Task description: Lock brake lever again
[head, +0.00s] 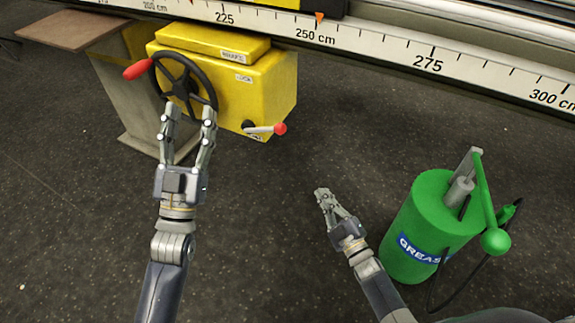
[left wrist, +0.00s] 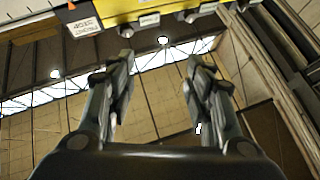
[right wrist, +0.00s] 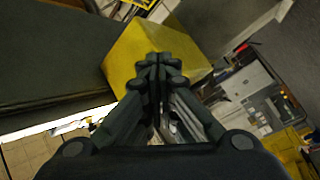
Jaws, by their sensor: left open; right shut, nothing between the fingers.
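The yellow brake box (head: 270,85) stands at the upper left in the head view. A short silver lever with a red knob (head: 265,129) sticks out to the right from a black hub low on its front. A black handwheel (head: 181,84) with a red handle (head: 138,70) sits at the box's left. My left gripper (head: 190,112) is open, its fingers overlapping the wheel's lower rim in the picture; contact cannot be told. It also shows open in the left wrist view (left wrist: 160,60). My right gripper (head: 323,194) is shut and empty, below and right of the lever.
A green grease pump (head: 425,215) with a handle and black hose stands at the right. A white centimetre scale (head: 380,48) runs along a rail at the top. A brown board (head: 72,30) lies at the upper left. Dark floor between is clear.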

